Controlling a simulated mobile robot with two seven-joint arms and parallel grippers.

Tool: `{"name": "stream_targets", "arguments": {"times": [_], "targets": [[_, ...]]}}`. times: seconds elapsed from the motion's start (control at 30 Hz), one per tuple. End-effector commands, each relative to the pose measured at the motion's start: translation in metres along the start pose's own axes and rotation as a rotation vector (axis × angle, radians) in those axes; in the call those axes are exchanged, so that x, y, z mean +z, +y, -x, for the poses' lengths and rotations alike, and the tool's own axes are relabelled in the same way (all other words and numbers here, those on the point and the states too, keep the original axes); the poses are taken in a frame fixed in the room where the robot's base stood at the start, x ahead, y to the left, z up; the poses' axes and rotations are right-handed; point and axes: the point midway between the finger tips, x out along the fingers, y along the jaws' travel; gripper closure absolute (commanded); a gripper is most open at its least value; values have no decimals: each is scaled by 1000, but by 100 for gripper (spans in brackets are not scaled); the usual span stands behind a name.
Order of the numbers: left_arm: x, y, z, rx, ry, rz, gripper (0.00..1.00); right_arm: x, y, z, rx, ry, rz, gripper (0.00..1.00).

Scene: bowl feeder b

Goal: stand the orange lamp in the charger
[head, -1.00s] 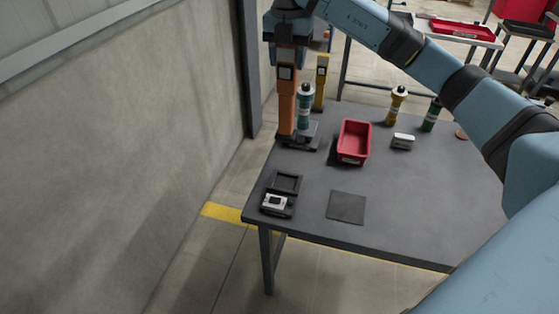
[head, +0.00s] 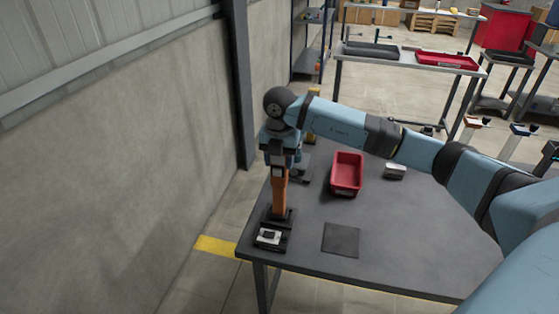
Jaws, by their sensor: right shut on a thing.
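The orange lamp (head: 279,193) is upright, gripped near its top by my right gripper (head: 280,163), whose arm comes in from the right. The gripper is shut on it. The lamp's lower end is at the black square holder (head: 290,217) at the table's front left corner, which looks like the charger. I cannot tell whether the lamp rests in its recess or hangs just above it. A white and black block (head: 268,237) sits at the holder's front. My left gripper is not in view.
A red bin (head: 346,174) stands right of the lamp, with a grey block (head: 395,171) beyond it. A flat dark square (head: 341,240) lies on the table (head: 410,235). A dark stand (head: 304,172) is partly hidden behind my arm. The table's front right is clear.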

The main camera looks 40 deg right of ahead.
Motion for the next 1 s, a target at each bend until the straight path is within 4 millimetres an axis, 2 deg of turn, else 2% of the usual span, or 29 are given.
{"name": "stream_targets", "arguments": {"times": [0.1,0.43,0.47,0.53,0.57,0.83,1.0], "targets": [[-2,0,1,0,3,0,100,0,0,-8,1,-1,0,100],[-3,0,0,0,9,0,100,0,0,-12,1,-1,0,100],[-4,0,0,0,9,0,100,0,0,-11,1,-1,0,44],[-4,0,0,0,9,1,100,0,0,-11,0,-1,0,28],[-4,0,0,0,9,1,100,0,0,-11,0,-1,0,26],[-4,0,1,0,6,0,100,0,0,-9,1,-1,0,26],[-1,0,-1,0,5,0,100,1,1,7,4,-3,0,26]]}}
